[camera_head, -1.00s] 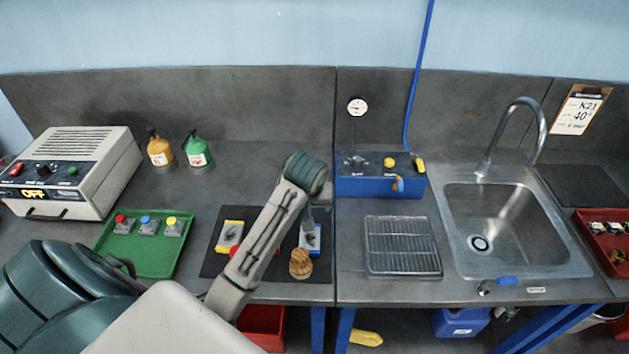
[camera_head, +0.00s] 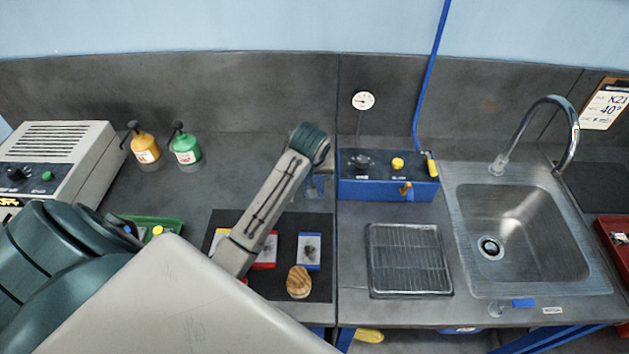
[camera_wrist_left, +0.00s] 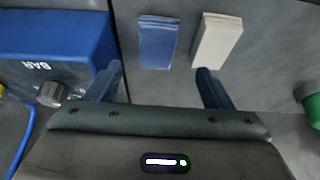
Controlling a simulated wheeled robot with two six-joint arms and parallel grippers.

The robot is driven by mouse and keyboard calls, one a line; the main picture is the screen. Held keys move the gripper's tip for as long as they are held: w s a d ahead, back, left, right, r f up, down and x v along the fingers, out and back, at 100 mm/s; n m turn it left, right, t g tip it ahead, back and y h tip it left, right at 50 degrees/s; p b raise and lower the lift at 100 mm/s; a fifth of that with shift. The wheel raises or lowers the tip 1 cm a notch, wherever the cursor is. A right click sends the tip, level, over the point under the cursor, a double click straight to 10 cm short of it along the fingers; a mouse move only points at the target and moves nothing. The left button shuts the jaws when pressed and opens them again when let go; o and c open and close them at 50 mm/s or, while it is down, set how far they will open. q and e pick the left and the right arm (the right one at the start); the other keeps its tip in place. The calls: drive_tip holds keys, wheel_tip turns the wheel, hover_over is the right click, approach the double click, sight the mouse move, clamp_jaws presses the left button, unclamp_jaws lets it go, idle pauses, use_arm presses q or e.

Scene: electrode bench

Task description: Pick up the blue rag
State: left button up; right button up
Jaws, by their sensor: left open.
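The blue rag (camera_wrist_left: 157,42) lies folded on the grey bench in the left wrist view, just beyond my left fingertips and roughly between their lines. A folded white rag (camera_wrist_left: 218,41) lies beside it, to the right. My left gripper (camera_wrist_left: 158,72) is open with nothing between its fingers. In the head view my left arm reaches over the bench, with the gripper (camera_head: 315,187) partly hidden below its wrist. I cannot make out the blue rag clearly there. My right gripper is not in view.
A blue control box (camera_head: 388,175) stands close to the right of the gripper. Yellow (camera_head: 145,149) and green (camera_head: 185,149) bottles stand left. A wire rack (camera_head: 409,258) and sink (camera_head: 520,235) are right.

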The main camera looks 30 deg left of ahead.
sight(318, 178)
use_arm(q)
drive_tip(key=shift+x, duration=0.85)
drive_tip(key=shift+w+a+f+p, duration=0.1)
drive_tip(key=shift+w+f+p, duration=0.35)
drive_tip(key=shift+p, duration=0.2)
drive_tip(key=p+x, duration=0.1)
drive_tip(key=x, duration=0.2)
drive_tip(key=shift+w+f+p, duration=0.1)
drive_tip(key=shift+f+p, duration=0.05)
drive_tip(key=shift+p, duration=0.2)
drive_tip(key=shift+w+f, duration=0.2)
drive_tip(key=shift+f, duration=0.35)
drive_tip(key=c, duration=0.9)
drive_tip(key=shift+c, duration=0.8)
